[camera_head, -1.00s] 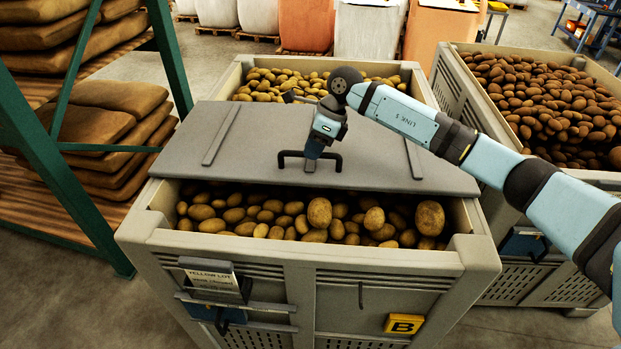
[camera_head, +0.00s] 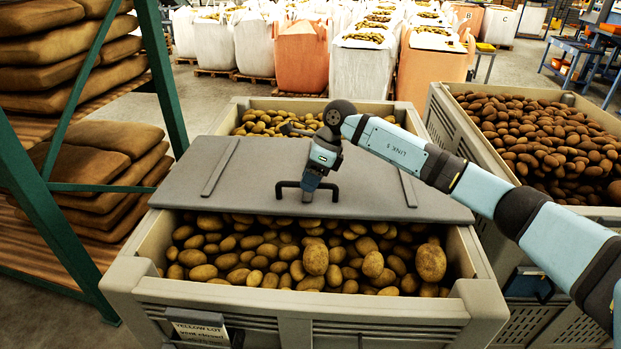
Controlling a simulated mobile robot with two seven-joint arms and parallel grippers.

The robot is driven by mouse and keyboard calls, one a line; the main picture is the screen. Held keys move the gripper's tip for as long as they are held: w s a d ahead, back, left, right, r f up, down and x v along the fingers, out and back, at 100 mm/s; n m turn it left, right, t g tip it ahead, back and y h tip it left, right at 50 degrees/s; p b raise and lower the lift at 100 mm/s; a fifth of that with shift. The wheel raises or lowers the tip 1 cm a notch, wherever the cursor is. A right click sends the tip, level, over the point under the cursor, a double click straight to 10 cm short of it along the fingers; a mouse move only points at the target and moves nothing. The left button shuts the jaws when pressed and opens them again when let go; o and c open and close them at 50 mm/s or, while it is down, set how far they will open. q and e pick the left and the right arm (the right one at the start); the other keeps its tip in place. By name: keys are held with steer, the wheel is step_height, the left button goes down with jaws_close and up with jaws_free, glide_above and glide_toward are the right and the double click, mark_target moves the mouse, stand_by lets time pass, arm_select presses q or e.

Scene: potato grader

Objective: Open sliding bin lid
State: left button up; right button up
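The grey sliding lid (camera_head: 270,165) lies across the potato bin (camera_head: 300,306), covering its middle. Potatoes (camera_head: 290,255) show in a wide gap at the front and in a smaller gap at the back. The black handle (camera_head: 306,186) stands at the lid's front edge. My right gripper (camera_head: 307,194) is at the handle's middle, pointing down. Its fingertips are too small and dark to tell whether they are shut on it. My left gripper is not in view.
A second bin of potatoes (camera_head: 540,135) stands close on the right. A green rack (camera_head: 45,215) with stacked sacks (camera_head: 100,160) is on the left. Large bulk bags (camera_head: 362,70) stand behind the bin.

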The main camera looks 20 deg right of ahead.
steer(key=v, duration=1.3)
steer(key=shift+d+r, duration=0.15)
steer(key=shift+r, duration=0.2)
